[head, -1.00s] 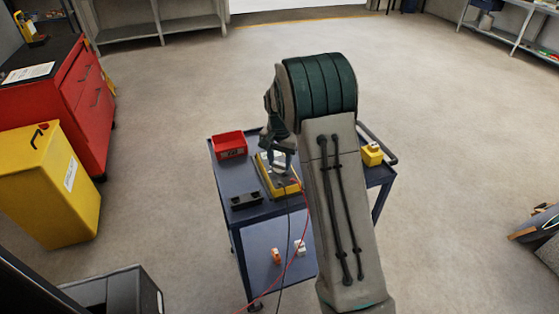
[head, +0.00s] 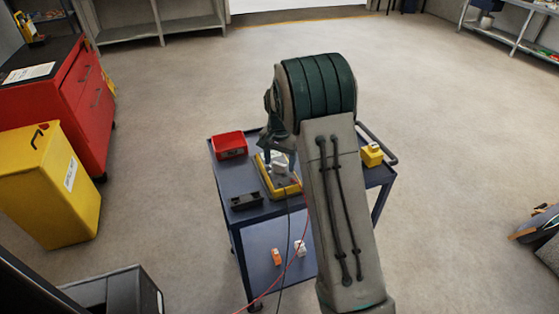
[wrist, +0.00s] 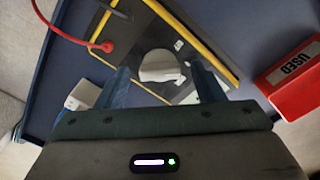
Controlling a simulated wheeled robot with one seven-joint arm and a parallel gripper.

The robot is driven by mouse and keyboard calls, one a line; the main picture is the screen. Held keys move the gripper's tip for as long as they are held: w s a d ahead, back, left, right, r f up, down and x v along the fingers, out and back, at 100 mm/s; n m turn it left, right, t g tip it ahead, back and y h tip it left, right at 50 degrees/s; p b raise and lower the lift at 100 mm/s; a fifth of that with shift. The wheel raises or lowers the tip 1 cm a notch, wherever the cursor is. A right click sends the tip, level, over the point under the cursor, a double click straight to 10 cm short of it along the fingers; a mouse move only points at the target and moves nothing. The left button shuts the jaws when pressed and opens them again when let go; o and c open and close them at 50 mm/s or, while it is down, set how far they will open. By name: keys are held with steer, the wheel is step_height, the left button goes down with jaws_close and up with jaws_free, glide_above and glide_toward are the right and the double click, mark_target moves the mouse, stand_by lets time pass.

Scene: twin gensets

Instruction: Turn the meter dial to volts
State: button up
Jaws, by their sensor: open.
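The meter (head: 267,186) is a dark box with yellow edges lying on the blue cart, partly hidden by my arm in the head view. In the wrist view the meter (wrist: 205,22) fills the upper middle. Its dial is a round pale knob (wrist: 160,66) with a raised bar lying roughly across the picture. My gripper (wrist: 160,80) is open, with one blue finger on each side of the knob. Whether the fingers touch it I cannot tell. In the head view my gripper (head: 279,150) is above the meter. The dial's markings are not readable.
A red bin marked USED (wrist: 292,78) stands beside the meter on the cart (head: 240,188). A black holder (head: 247,201) and a yellow block (head: 372,155) are also on the cart. A red plug (wrist: 107,46) and lead run from the meter. Open floor surrounds the cart.

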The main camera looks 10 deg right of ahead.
mark_target(280, 164)
step_height(280, 164, up, 14)
stand_by(0.4)
steer(key=shift+f, duration=0.1)
steer(key=s+r+n+t, duration=0.1)
steer(key=s+r+n, duration=0.1)
steer(key=s, duration=0.6)
steer(key=s+r+n+t, duration=0.1)
steer(key=s+r+n, duration=0.15)
steer(key=s, duration=0.65)
steer(key=s+f+n, duration=0.2)
steer(key=s+f, duration=0.2)
steer(key=s, duration=1)
steer(key=shift+s+n+t, duration=0.25)
steer(key=shift+n+t, duration=0.1)
steer(key=shift+t, duration=0.05)
steer(key=shift+a, duration=0.1)
steer(key=c, duration=0.5)
steer(key=shift+a, duration=0.1)
steer(key=shift+c, duration=0.3)
